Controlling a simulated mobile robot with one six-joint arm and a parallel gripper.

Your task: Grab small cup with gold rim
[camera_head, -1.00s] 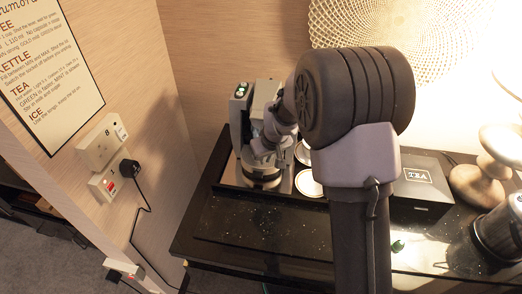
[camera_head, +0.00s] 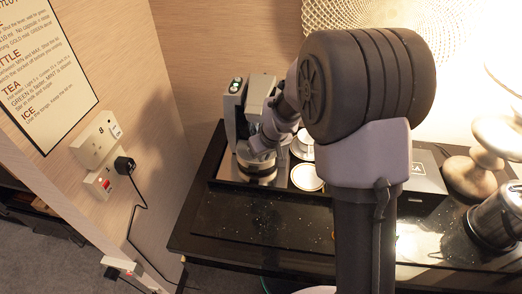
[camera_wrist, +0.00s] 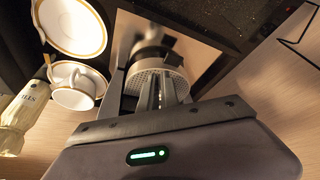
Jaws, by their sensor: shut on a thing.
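My gripper (camera_wrist: 158,95) is over a round perforated grey part (camera_wrist: 172,78) at the coffee machine and appears shut on it; the exact contact is hard to see. That round part also shows at the front of the machine in the head view (camera_head: 256,160). A small white cup with a gold-brown rim (camera_wrist: 75,92) is left of the gripper in the wrist view, apart from the fingers. It stands beside a matching white saucer or cup (camera_wrist: 72,30). In the head view, white crockery (camera_head: 306,177) lies right of the gripper, partly behind my arm.
The coffee machine (camera_head: 237,100) stands at the tray's back left, against the wood wall. The TEA box (camera_head: 424,188) and a metal vessel (camera_head: 494,220) are at right. The black counter front (camera_head: 250,225) is clear. Wall sockets (camera_head: 96,145) are at left.

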